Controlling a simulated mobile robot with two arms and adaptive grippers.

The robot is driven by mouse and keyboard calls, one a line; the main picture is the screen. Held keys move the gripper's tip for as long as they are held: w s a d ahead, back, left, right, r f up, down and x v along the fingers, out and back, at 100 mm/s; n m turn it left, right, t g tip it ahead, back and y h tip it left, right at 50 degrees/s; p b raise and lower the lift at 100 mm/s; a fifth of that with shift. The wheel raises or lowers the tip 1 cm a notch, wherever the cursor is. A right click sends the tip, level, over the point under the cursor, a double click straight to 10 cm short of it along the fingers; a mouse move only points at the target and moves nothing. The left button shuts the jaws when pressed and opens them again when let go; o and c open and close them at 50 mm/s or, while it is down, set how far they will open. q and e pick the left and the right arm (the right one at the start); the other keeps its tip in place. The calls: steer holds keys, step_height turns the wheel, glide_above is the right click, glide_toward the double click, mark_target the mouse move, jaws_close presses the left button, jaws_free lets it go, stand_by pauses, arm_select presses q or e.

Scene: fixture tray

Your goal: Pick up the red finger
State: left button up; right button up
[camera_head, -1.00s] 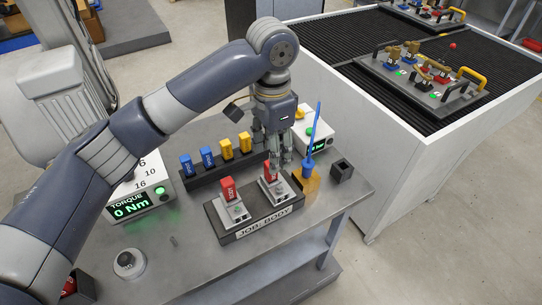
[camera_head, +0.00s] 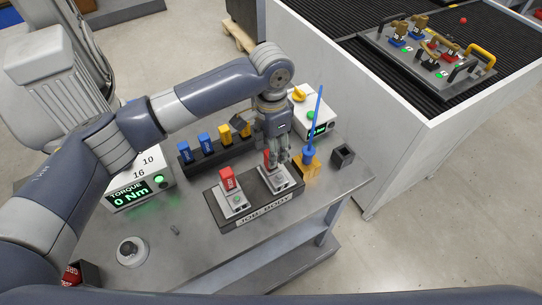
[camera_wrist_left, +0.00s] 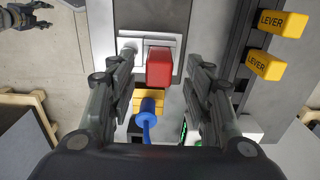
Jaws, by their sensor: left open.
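Two red fingers stand on grey blocks of the job body fixture (camera_head: 232,222). The nearer-left red finger (camera_head: 228,179) is clear of any gripper. The other red finger (camera_head: 267,158) is partly hidden behind my left gripper (camera_head: 279,158), which points down over that block. In the left wrist view this red finger (camera_wrist_left: 159,67) lies ahead between the spread fingers of my left gripper (camera_wrist_left: 165,95), with gaps on both sides. The left gripper is open and empty. A grey gripper, seemingly my right one (camera_wrist_left: 25,15), shows at the wrist view's top left corner; its opening is unclear.
A blue screwdriver (camera_head: 309,150) stands in a yellow holder close to the right of my left gripper. Blue and yellow levers (camera_head: 224,134) stand in a rack behind. The torque box (camera_head: 142,185) is at left, an open black cup (camera_head: 342,156) at right.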

arm_select(q)
steer(key=shift+s+f, duration=0.1)
steer(key=shift+f, duration=1)
jaws_close()
arm_select(e)
steer(key=shift+w+a+r, duration=0.2)
steer(key=shift+r, duration=0.3)
steer(key=shift+w, duration=0.1)
